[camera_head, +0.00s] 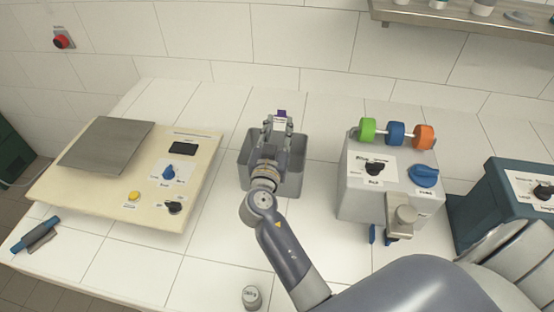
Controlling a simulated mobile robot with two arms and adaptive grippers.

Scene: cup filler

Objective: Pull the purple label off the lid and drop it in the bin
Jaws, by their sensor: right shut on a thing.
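My right gripper (277,127) is over the grey open bin (246,172) in the middle of the table. It is shut on the small label (281,113), which has a purple top and a paler lower part, between the fingertips. The label is near the bin's far side, and its exact height above the rim is hard to tell. My right arm and wrist hide much of the bin's inside. I cannot make out the lid. My left gripper is out of view.
A cream panel (100,205) with a scale plate and knobs lies left. A grey filler machine (350,205) with coloured knobs stands right of the bin, a dark blue box (490,215) farther right. A small grey cylinder (252,297) stands at the front, a dark blue tool (35,235) front left.

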